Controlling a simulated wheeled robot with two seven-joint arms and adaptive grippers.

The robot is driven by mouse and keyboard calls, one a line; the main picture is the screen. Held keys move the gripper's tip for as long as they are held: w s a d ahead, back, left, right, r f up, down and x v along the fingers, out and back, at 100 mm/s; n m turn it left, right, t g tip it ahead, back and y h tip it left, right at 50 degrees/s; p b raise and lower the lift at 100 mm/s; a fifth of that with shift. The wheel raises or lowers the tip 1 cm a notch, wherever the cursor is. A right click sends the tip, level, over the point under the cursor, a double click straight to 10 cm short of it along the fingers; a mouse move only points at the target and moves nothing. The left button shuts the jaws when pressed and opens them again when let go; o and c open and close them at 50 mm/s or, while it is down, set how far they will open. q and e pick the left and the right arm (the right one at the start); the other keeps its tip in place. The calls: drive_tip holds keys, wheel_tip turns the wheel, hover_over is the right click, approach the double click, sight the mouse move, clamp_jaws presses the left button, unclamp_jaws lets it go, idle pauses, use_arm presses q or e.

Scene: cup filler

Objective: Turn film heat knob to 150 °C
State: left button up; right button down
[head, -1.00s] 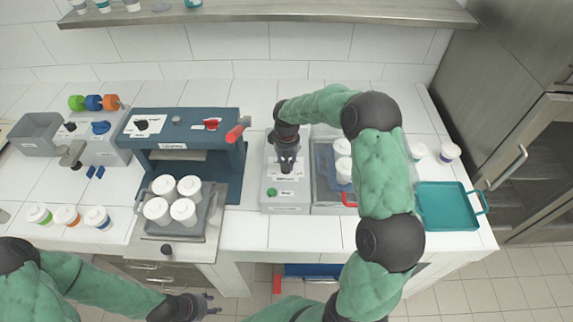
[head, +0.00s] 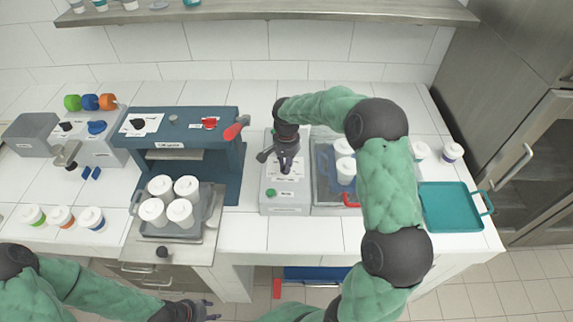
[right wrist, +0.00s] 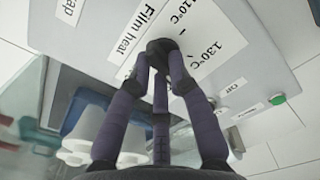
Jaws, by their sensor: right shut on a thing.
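The film heat knob (right wrist: 160,47) is small and dark on the light grey machine (head: 275,205). In the right wrist view the "Film heat" label (right wrist: 135,27) and a dial plate with "110°C" and "130°C" (right wrist: 202,50) show beside it. No 150 °C mark can be read, and the knob's pointer is hidden. My right gripper (right wrist: 163,62) is shut on the knob; in the head view it (head: 287,164) comes down on the machine's top, covering the dial. My left gripper (head: 208,311) is at the bottom edge, away from the counter; its jaws are too unclear to read.
A green button (head: 271,192) sits at the machine's front. A clear-walled bay with white cups (head: 344,170) is right of it, close to my right arm. A blue press (head: 180,125) with a red-handled lever stands left. A teal tray (head: 450,228) lies at the right.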

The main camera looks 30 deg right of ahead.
drive_tip(key=shift+m, duration=0.8)
drive_tip(key=c, duration=1.1)
unclamp_jaws()
drive_tip(key=shift+c, duration=0.2)
wheel_tip(320, 180, up, 12)
